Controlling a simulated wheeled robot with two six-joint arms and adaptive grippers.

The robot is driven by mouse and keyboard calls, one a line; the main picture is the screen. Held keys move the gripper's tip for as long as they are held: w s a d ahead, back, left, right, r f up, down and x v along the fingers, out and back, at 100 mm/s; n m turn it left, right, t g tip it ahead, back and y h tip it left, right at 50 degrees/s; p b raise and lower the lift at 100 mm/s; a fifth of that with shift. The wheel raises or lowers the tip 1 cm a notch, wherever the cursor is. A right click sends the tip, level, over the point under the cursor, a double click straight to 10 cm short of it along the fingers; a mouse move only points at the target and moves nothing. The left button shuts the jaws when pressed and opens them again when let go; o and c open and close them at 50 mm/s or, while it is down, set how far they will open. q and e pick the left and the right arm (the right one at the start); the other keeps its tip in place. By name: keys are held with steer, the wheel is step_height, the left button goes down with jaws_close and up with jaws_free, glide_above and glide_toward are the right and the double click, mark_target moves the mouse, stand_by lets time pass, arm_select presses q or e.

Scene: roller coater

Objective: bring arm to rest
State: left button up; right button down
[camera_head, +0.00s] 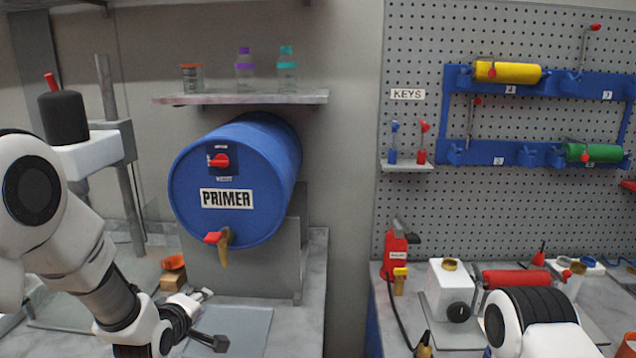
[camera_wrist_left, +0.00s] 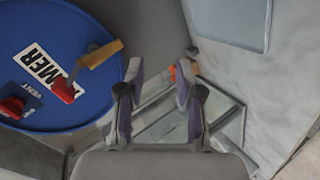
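My left arm comes in from the left in the head view. Its gripper (camera_head: 210,319) is low in front of the blue PRIMER drum (camera_head: 245,170), below and left of its tap. In the left wrist view the two fingers of the left gripper (camera_wrist_left: 160,78) stand apart with nothing between them.
A grey bench (camera_head: 310,290) lies under the drum. A shelf (camera_head: 240,98) with jars is above it. On the right bench stand a red device (camera_head: 394,251), a white box (camera_head: 449,285) and a red roller (camera_head: 516,278). A blue rack (camera_head: 455,120) hangs on the pegboard.

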arm_select(q)
steer(key=s+f+m+g, duration=0.2)
steer(key=s+f, duration=0.2)
steer(key=f, duration=0.3)
steer(key=s+f+m+g, duration=0.1)
steer(key=s+f+g, duration=0.1)
steer(key=s+f, duration=0.4)
steer(key=s+f+m+g, duration=0.3)
steer(key=s+f, duration=0.3)
steer(key=s, duration=0.3)
steer(key=s+f+m+g+b, duration=0.1)
steer(key=s+f+m+g, duration=0.1)
steer(key=s+f, duration=0.4)
steer(key=s+f+m+g, duration=0.3)
steer(key=s+f, duration=0.4)
steer(key=s, duration=0.7)
steer(key=shift+s+d+m+g, duration=0.15)
steer(key=shift+m+g, duration=0.15)
steer(key=shift+m, duration=0.3)
steer(key=shift+o, duration=0.2)
